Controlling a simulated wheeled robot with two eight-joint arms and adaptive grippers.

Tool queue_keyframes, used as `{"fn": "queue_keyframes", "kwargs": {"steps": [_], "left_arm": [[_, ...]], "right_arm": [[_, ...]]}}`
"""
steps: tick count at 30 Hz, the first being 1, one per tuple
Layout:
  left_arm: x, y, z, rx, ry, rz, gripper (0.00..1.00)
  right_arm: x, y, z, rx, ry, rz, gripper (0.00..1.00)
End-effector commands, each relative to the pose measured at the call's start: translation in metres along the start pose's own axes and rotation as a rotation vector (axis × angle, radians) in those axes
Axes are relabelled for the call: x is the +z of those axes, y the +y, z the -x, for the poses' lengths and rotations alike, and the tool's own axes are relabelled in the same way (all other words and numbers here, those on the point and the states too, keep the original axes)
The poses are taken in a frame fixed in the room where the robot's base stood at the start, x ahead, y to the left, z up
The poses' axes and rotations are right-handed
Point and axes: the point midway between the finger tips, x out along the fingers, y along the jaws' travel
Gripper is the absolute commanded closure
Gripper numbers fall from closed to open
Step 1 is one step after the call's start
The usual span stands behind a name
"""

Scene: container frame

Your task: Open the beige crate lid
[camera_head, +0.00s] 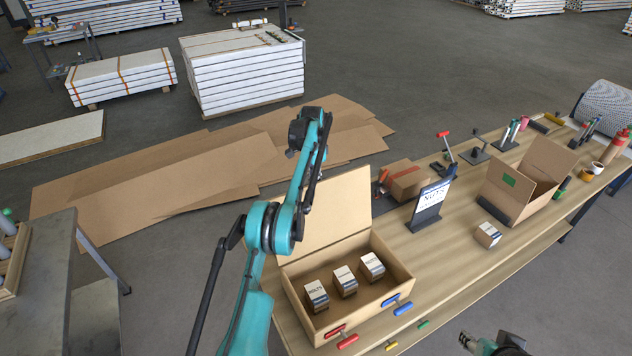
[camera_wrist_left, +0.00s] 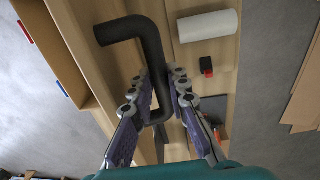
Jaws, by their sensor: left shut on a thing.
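The beige crate (camera_head: 397,297) stands at the near left end of the wooden workbench. Its lid (camera_head: 335,215) stands raised at the back edge, leaning backward, and the inside is open to view. My left arm crosses in front of the lid's left side, and its gripper cannot be made out in the head view. In the left wrist view my left gripper (camera_wrist_left: 160,78) is shut on a black bent handle (camera_wrist_left: 137,27). Where the handle joins the lid is unclear. Part of my right arm's end shows at the bottom edge of the head view, its jaws unclear.
Several small labelled boxes (camera_head: 344,281) stand inside the crate. A nuts sign (camera_head: 432,203), an open cardboard box (camera_head: 521,182) and tools stand farther along the bench. Flat cardboard sheets (camera_head: 190,170) lie on the floor behind.

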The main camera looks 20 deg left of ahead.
Motion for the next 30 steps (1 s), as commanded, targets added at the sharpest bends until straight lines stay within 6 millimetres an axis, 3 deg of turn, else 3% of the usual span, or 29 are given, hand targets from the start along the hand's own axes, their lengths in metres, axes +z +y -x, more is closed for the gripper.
{"fn": "queue_keyframes", "kwargs": {"steps": [10, 11, 13, 25, 30], "left_arm": [[0.001, -0.005, 0.002, -0.011, 0.005, 0.005, 1.0], [0.001, -0.005, 0.002, -0.011, 0.005, 0.005, 0.82], [0.001, -0.005, 0.002, -0.011, 0.005, 0.005, 0.63], [0.0, 0.0, 0.002, -0.006, 0.004, 0.002, 0.62], [-0.001, 0.013, 0.006, -0.005, 0.003, 0.001, 0.62]], "right_arm": [[0.0, 0.0, 0.001, 0.0, 0.0, 0.0, 0.6], [0.0, 0.0, 0.001, 0.0, 0.0, 0.0, 0.6], [0.0, 0.0, 0.001, 0.0, 0.0, 0.0, 0.6], [0.001, 0.0, -0.001, 0.0, 0.0, 0.0, 0.6], [0.006, 0.0, -0.009, 0.0, 0.0, 0.0, 0.6]]}}
